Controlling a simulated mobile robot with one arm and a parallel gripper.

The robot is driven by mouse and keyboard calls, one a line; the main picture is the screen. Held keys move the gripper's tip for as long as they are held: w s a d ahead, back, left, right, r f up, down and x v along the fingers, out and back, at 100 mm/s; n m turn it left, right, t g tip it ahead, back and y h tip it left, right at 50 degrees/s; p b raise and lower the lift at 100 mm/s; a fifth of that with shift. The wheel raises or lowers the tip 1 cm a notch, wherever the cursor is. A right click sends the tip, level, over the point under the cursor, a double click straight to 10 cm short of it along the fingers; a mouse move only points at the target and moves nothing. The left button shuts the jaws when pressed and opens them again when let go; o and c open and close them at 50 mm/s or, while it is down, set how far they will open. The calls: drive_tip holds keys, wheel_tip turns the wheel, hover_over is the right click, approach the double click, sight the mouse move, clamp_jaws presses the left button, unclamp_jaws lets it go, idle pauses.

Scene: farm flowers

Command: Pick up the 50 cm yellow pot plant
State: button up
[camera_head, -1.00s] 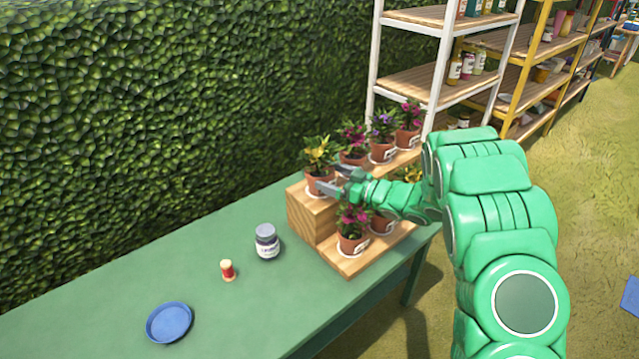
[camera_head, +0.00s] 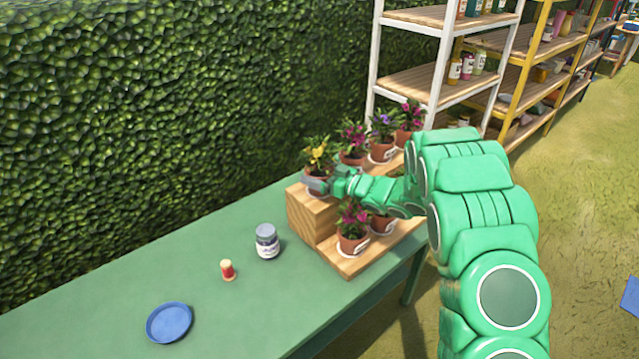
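A yellow-flowered pot plant (camera_head: 317,158) in a terracotta pot stands at the left end of the upper step of a wooden stand (camera_head: 312,216). My gripper (camera_head: 318,184) is at this pot, with its fingers reaching toward it from the right. One finger shows in front of the pot; the other is hard to make out. I cannot tell whether the fingers press on the pot. The plant stands upright and looks to be still on the step. Labels and pot heights are too small to read.
More potted plants with pink (camera_head: 353,140) and purple (camera_head: 384,126) flowers stand close behind on the upper step. A pink plant (camera_head: 352,222) is on the lower step. A jar (camera_head: 267,241), a small red container (camera_head: 228,270) and a blue dish (camera_head: 169,322) are on the green table (camera_head: 110,280).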

drive_tip(key=c, duration=0.3)
drive_tip(key=shift+c, duration=0.2)
drive_tip(key=shift+r, duration=0.1)
